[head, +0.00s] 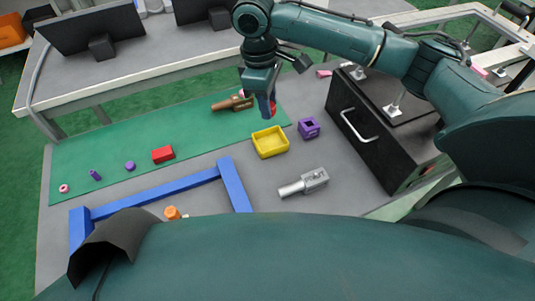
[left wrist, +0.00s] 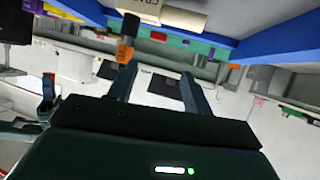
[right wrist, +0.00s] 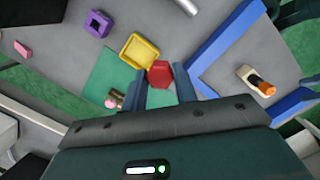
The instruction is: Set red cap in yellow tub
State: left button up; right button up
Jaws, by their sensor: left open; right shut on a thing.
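The red cap (right wrist: 159,74) is a hexagonal piece held between the fingertips of my right gripper (right wrist: 160,88). In the head view the right gripper (head: 264,97) points down over the far part of the table, and the cap shows there only as a red edge. The yellow tub (head: 270,142) is a square open tray on the table, just nearer than the gripper. The tub (right wrist: 139,51) appears beside the cap in the right wrist view, and its visible floor looks empty. My left gripper (left wrist: 160,75) is open, with nothing held between its fingers.
A purple square block with a hole (head: 309,128) stands right of the tub. A brown piece (head: 232,103) lies behind it. A red block (head: 162,154), blue frame (head: 232,185), grey metal part (head: 304,183) and orange piece (head: 172,213) lie around. A black box (head: 375,130) stands right.

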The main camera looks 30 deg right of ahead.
aim_at(270, 137)
pick_arm(q)
jog(key=shift+m+t+h, duration=0.3)
jog(key=shift+t+h, duration=0.1)
jog(key=shift+t, duration=0.3)
jog(key=f+b, duration=0.1)
jog(key=b, duration=0.2)
jog(key=f+b, duration=0.2)
jog(key=b, duration=0.2)
jog(key=f+b, duration=0.1)
jog(key=b, duration=0.2)
jog(key=shift+d+f, duration=0.35)
jog(key=shift+d, duration=0.05)
pick_arm(e)
jog(key=w+d+f+n, duration=0.1)
jog(key=w+f+n, duration=0.1)
jog(key=f, duration=0.5)
jog(key=w+d+f+n+t, duration=0.1)
jog(key=w+f+n, duration=0.1)
jog(key=f+n, duration=0.3)
jog(key=w+d+f+n, duration=0.1)
jog(key=f+n, duration=0.3)
jog(key=f, duration=0.5)
jog(key=shift+w+d+f, duration=0.15)
jog(key=shift+w+d, duration=0.15)
jog(key=shift+w, duration=0.2)
pick_arm(q)
jog(key=shift+r, duration=0.1)
pick_arm(e)
jog(key=o, duration=0.8)
jog(key=shift+f, duration=0.1)
